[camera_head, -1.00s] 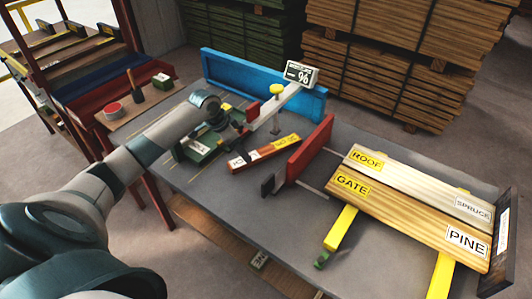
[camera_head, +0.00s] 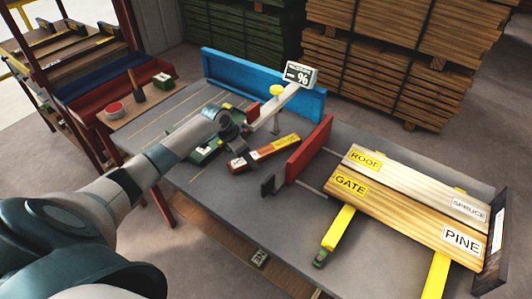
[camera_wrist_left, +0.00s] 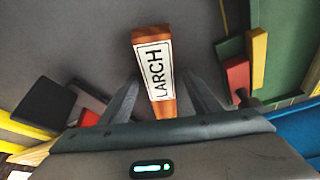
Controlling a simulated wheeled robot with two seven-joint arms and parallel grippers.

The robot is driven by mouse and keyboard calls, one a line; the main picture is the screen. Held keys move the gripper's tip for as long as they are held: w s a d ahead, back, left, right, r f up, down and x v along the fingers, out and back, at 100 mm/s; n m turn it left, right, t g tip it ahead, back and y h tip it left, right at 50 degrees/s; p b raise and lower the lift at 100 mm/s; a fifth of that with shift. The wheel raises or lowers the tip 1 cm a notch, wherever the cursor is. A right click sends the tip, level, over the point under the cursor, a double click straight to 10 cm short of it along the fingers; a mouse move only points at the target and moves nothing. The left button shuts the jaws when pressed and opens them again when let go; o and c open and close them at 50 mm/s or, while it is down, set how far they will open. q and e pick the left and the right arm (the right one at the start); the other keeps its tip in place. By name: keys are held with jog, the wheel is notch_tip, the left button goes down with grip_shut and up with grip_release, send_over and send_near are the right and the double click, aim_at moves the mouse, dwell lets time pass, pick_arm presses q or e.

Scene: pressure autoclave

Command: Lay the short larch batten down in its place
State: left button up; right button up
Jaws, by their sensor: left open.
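The short larch batten (camera_head: 272,148) is red-brown, with a yellow tag at its far end and a white label at its near end. It lies on the grey table (camera_head: 208,187), left of the red upright board. In the left wrist view the batten (camera_wrist_left: 153,70) shows its LARCH label. My left gripper (camera_head: 238,152) is over the batten's near, labelled end. In the wrist view its open fingers (camera_wrist_left: 163,98) stand on either side of the batten, with gaps visible. The gripper partly hides the batten's near end. My right gripper is not in view.
The red board (camera_head: 310,150) stands right of the batten. The GATE/PINE board (camera_head: 410,215) and ROOF/SPRUCE board (camera_head: 415,182) lie on yellow rails at right.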

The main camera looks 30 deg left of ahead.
pick_arm(q)
jog(key=c, duration=1.4)
jog(key=shift+a+r, duration=0.1)
jog(key=shift+s+a+r+b, duration=0.15)
jog(key=shift+s+r+b, duration=0.15)
jog(key=shift+s, duration=0.05)
jog(key=s+a+r+b, duration=0.1)
jog(key=s+a+r, duration=0.2)
jog(key=s, duration=0.3)
jog(key=s+a+r+b, duration=0.2)
jog(key=s+a+r, duration=0.1)
jog(key=s+r, duration=0.1)
jog(key=shift+s+r+b, duration=0.15)
jog(key=shift+s+b, duration=0.15)
jog(key=shift+s, duration=0.55)
